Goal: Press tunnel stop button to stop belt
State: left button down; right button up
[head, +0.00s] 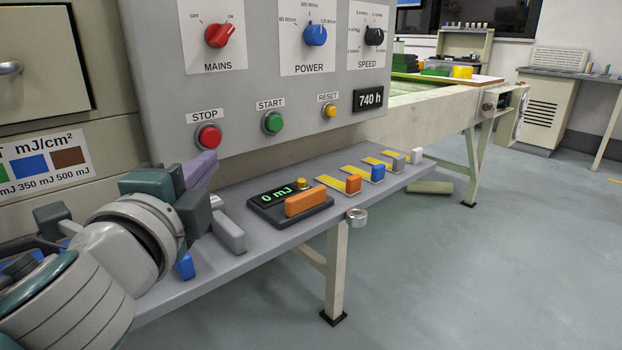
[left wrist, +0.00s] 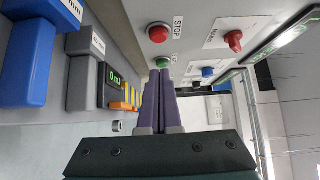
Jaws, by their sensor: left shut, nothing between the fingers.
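The red STOP button (head: 208,136) is on the grey control panel, left of the green START button (head: 272,122). The STOP button also shows in the left wrist view (left wrist: 158,33), above my fingertips, with the START button (left wrist: 162,63) just beyond them. My left gripper (head: 208,158) has purple fingers, shut with nothing between them, just below the STOP button in the head view. In the left wrist view its fingers (left wrist: 160,78) lie together, apart from the STOP button in the picture. My right gripper is in neither view.
A grey shelf (head: 290,236) runs below the panel, holding a meter (head: 267,195) with a 0 mJ display and several coloured blocks. Red MAINS (head: 219,35), blue POWER (head: 315,34) and black SPEED (head: 374,36) knobs sit above. A yellow RESET button (head: 330,111) is to the right.

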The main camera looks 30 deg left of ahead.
pick_arm(q)
jog(key=v, duration=0.5)
jog(key=shift+b, duration=0.35)
jog(key=shift+w, duration=0.1)
